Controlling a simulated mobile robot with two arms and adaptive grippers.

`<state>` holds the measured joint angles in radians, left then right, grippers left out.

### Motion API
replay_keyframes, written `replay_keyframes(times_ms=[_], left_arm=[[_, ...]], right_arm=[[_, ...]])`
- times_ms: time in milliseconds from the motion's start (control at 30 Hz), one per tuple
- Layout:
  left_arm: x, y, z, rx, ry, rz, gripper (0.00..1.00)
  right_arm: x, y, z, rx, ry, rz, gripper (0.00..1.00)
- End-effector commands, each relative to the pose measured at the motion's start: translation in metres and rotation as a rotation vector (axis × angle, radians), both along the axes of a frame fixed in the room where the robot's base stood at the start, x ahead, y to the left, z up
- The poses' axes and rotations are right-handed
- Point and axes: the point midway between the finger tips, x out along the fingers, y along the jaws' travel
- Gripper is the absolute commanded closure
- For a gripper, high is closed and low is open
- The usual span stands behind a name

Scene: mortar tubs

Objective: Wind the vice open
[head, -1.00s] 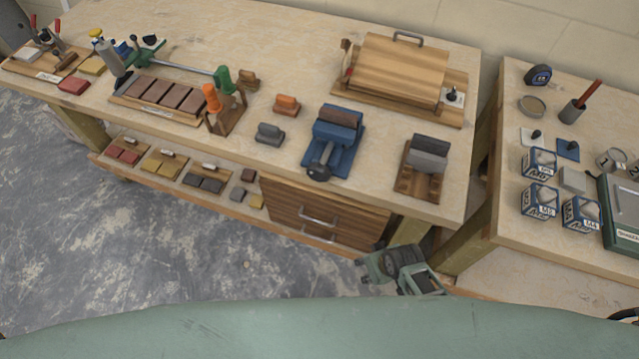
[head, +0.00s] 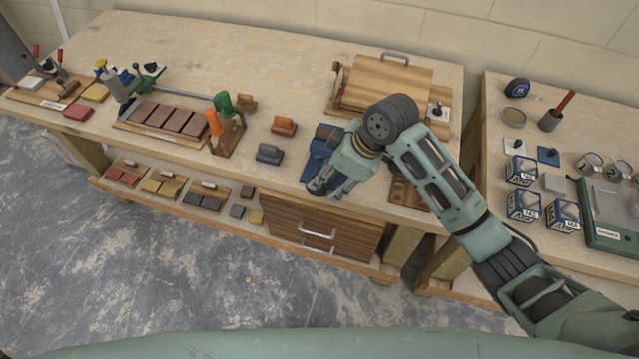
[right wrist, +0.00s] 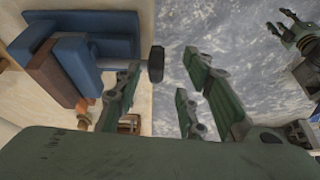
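The blue vice (head: 316,164) is bolted near the bench's front edge; my right arm hides part of it in the head view. In the right wrist view the vice (right wrist: 88,75) shows blue jaws with a brown block between them, and a dark round handle (right wrist: 156,64) on its spindle. My right gripper (head: 328,190) is over the vice's front. Its fingers (right wrist: 165,75) are spread, with the handle in the gap near the left finger; contact cannot be told. My left gripper (right wrist: 281,22) shows at the right wrist view's upper right, fingers apart, over the floor.
Grey block (head: 269,153), orange block (head: 284,125) and a stand with orange and green handles (head: 228,135) are left of the vice. A wooden box (head: 385,84) stands behind. The drawer (head: 318,228) is below. Bare bench top lies at the back left.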

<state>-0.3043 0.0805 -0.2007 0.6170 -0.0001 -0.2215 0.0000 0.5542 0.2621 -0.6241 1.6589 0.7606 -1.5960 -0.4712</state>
Motion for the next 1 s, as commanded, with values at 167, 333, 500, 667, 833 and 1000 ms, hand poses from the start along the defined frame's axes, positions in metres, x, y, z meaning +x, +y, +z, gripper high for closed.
replay_keyframes(times_ms=[167,333,500,667,833,1000], left_arm=[[0.003,0.0,0.002,0.0,-0.005,0.0,0.6],[0.004,0.0,0.006,0.0,-0.006,0.0,0.6],[0.006,0.0,0.013,-0.001,-0.009,0.001,0.6],[0.007,-0.001,0.016,-0.002,-0.012,0.001,0.6],[0.007,-0.001,0.017,-0.002,-0.012,0.001,0.6],[0.007,-0.001,0.017,-0.002,-0.012,0.001,0.6]], right_arm=[[0.01,0.0,0.015,-0.019,-0.005,0.058,0.63],[0.011,0.007,0.001,-0.019,-0.001,0.061,0.63],[0.014,0.017,-0.026,-0.019,-0.002,0.06,0.63],[0.017,0.025,-0.045,-0.018,-0.004,0.06,0.63],[0.018,0.028,-0.055,-0.019,-0.008,0.061,0.63],[0.019,0.028,-0.056,-0.019,-0.008,0.061,0.63]])
